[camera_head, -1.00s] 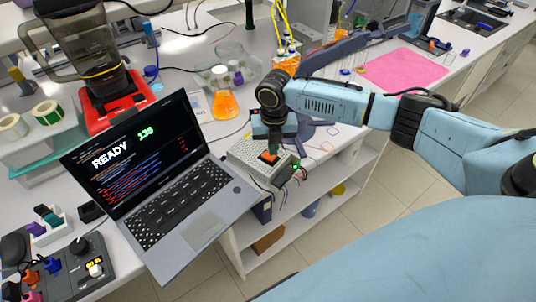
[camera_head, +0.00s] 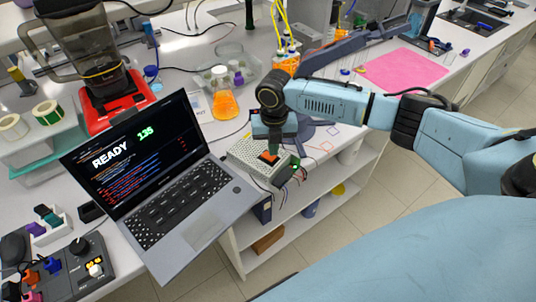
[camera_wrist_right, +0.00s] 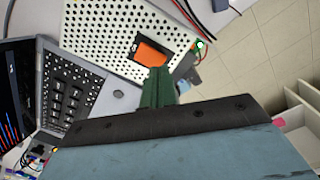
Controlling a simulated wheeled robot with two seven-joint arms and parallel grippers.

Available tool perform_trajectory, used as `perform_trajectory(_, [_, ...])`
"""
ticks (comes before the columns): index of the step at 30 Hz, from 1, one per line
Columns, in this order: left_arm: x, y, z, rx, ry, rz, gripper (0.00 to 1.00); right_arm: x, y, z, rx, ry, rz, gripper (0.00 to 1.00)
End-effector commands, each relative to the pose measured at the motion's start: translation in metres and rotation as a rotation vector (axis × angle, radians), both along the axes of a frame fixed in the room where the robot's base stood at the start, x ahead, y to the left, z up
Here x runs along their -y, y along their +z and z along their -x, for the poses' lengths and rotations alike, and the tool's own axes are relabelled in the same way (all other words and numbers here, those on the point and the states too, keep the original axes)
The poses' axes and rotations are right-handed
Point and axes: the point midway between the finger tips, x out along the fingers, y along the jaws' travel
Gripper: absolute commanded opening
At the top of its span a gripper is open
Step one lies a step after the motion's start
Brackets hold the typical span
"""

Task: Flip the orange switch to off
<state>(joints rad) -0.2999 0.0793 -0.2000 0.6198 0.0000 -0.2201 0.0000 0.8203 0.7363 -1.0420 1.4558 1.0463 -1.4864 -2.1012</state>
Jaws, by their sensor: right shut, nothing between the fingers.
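The orange switch (camera_head: 267,158) sits on top of a perforated pale metal box (camera_head: 240,153) near the bench's front edge. In the right wrist view the orange rocker (camera_wrist_right: 151,53) lies in a dark frame on the perforated top of the box (camera_wrist_right: 95,30). My right gripper (camera_head: 273,153) points down over the box; its green fingers (camera_wrist_right: 157,77) are shut, empty, with tips at the near edge of the switch. I cannot tell whether they touch it. Part of the switch is hidden behind the fingers in the head view. My left gripper is not in view.
An open laptop (camera_head: 205,232) showing READY and 135 stands left of the box. Wires (camera_head: 293,170) run from the box's right end. A flask of orange liquid (camera_head: 224,103) stands behind. A knob panel (camera_head: 75,268) is at front left.

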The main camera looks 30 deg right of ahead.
Motion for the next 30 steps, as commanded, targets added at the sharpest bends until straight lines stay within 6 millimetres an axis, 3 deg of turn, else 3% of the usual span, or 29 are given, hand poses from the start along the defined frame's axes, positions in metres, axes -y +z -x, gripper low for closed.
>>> perform_trajectory(30, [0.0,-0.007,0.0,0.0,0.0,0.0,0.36,0.0,-0.015,0.0,0.0,0.0,0.0,0.0])
